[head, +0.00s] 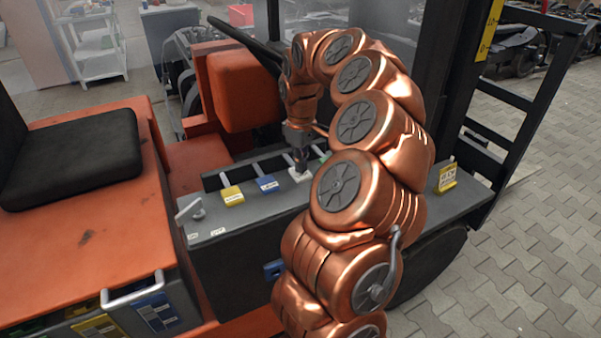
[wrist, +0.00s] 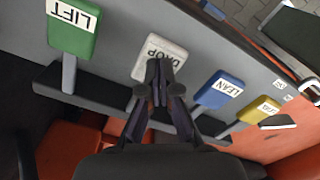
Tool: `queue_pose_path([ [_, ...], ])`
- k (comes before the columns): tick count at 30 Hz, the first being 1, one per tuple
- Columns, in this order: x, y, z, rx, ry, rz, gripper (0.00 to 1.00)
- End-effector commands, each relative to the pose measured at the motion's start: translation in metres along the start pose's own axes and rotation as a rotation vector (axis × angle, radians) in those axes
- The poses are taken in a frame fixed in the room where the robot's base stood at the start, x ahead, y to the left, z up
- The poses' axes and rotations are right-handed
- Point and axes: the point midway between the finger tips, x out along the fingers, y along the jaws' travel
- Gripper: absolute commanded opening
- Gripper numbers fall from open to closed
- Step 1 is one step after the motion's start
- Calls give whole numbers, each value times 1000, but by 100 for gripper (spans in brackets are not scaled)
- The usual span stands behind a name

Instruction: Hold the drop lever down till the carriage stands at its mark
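The drop lever has a white paddle (wrist: 168,48) labelled DROP, upside down in the wrist view. It also shows as a white paddle (head: 300,175) on the grey console in the head view. My gripper (wrist: 158,68) is shut with its fingertips together over the lower part of this paddle. In the head view my gripper (head: 299,166) points down onto it. I cannot tell whether the tips touch or press it. At the right, the black mast has a yellow scale (head: 490,32) and black crossbars (head: 505,95). I cannot tell where the carriage stands against its mark.
A green LIFT lever (wrist: 73,28) stands on one side, a blue LEAN lever (wrist: 220,90) and a yellow lever (wrist: 260,110) on the other. A grey handle (head: 190,209) is at the console's left end. A yellow sign (head: 447,178) stands at its right. The black seat (head: 75,150) is left.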

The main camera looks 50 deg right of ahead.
Motion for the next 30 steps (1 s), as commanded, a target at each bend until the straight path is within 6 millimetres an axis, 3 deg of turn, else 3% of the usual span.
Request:
queue_pose_path([
  [30, 28, 0, 0, 0, 1, 0, 0],
])
